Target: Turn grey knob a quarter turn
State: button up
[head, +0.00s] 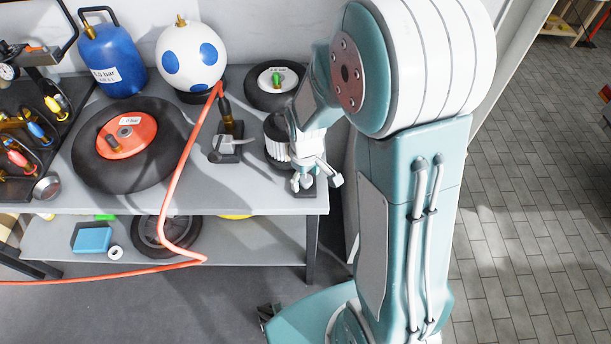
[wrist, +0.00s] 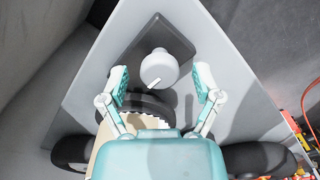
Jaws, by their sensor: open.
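The grey knob (wrist: 157,67) is round and pale, with a white pointer mark on its near side in the wrist view. It sits on a dark square plate (wrist: 172,35) near the corner of the grey bench top. My gripper (wrist: 161,77) is open, with one teal-padded finger on each side of the knob and a visible gap to each. In the head view my gripper (head: 318,180) hangs at the right front corner of the bench, and I cannot clearly make out the knob there.
A black and white ribbed cylinder (head: 277,143) stands close behind my gripper. A small tyre (head: 263,96), a spotted ball (head: 190,56), a blue tank (head: 110,60) and a large tyre (head: 90,165) are on the bench (head: 215,197). An orange hose (head: 179,174) hangs over the front edge.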

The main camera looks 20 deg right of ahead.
grip_shut()
jog(key=shift+m, duration=0.3)
jog(key=m, duration=0.8)
jog(key=shift+s+m, duration=0.1)
jog(key=shift+m, duration=0.3)
jog(key=m, duration=0.4)
jog(key=shift+m, duration=2.2)
